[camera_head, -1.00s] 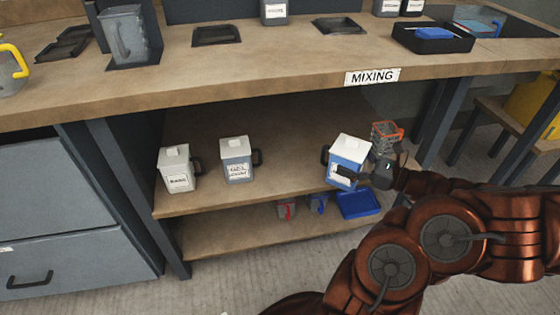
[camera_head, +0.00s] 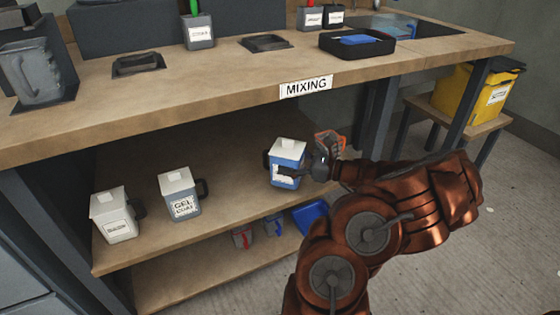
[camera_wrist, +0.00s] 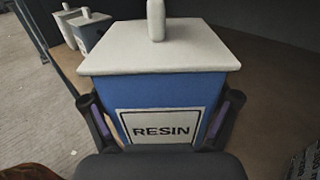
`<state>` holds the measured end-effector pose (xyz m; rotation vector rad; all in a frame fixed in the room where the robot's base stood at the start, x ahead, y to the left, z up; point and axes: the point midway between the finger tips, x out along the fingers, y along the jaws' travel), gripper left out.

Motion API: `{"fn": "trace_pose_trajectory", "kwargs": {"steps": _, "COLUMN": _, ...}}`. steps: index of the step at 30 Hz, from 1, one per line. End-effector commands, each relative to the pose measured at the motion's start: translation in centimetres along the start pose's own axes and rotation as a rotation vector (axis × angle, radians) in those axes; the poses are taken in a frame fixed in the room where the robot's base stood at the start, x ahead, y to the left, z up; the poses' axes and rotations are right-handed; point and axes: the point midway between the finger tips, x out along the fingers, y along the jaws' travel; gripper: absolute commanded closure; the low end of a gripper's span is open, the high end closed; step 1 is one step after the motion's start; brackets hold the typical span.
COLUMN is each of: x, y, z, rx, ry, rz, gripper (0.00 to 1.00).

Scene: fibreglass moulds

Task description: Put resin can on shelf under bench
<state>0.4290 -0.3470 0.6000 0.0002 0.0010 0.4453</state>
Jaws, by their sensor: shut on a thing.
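The resin can (camera_head: 287,160) is blue with a white lid and a white label. It is at the shelf under the bench (camera_head: 235,198), towards the right end, and looks upright. I cannot tell for sure whether its base touches the shelf. In the wrist view the resin can (camera_wrist: 160,90) fills the middle, its label reading RESIN. My gripper (camera_head: 298,175) has its fingers on either side of the can; in the wrist view my gripper (camera_wrist: 160,118) is shut on it. The can's underside is hidden.
An orange-topped item (camera_head: 328,143) is just right of the resin can. The bench top (camera_head: 220,82) overhangs above. A lower shelf holds a blue tray (camera_head: 311,216). Shelf between the cans is bare.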

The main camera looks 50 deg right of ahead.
Motion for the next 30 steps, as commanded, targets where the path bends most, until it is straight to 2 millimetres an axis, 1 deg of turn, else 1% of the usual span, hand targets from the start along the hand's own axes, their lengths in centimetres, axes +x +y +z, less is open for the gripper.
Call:
{"fn": "trace_pose_trajectory", "kwargs": {"steps": 1, "x": 0.6, "y": -0.5, "z": -0.3, "rx": 0.0, "ry": 0.0, "rz": 0.004, "gripper": 0.72}}
{"fn": "trace_pose_trajectory", "kwargs": {"steps": 7, "x": 2.5, "y": -2.9, "z": -0.6, "rx": -0.001, "ry": -0.001, "rz": 0.005, "gripper": 0.72}}
{"fn": "trace_pose_trajectory", "kwargs": {"steps": 12, "x": 3.5, "y": -4.6, "z": -0.6, "rx": -0.001, "ry": 0.0, "rz": 0.0, "gripper": 0.72}}
{"fn": "trace_pose_trajectory", "kwargs": {"steps": 20, "x": 4.4, "y": -5.5, "z": -0.6, "rx": -0.002, "ry": -0.001, "rz": 0.002, "gripper": 0.72}}
{"fn": "trace_pose_trajectory", "kwargs": {"steps": 24, "x": 4.3, "y": -5.4, "z": -2.8, "rx": 0.001, "ry": -0.002, "rz": 0.0, "gripper": 0.72}}
{"fn": "trace_pose_trajectory", "kwargs": {"steps": 27, "x": 4.3, "y": -5.4, "z": -4.0, "rx": 0.0, "ry": -0.002, "rz": 0.001, "gripper": 0.72}}
{"fn": "trace_pose_trajectory", "kwargs": {"steps": 30, "x": 4.3, "y": -5.4, "z": -4.2, "rx": -0.001, "ry": -0.002, "rz": 0.001, "gripper": 0.72}}
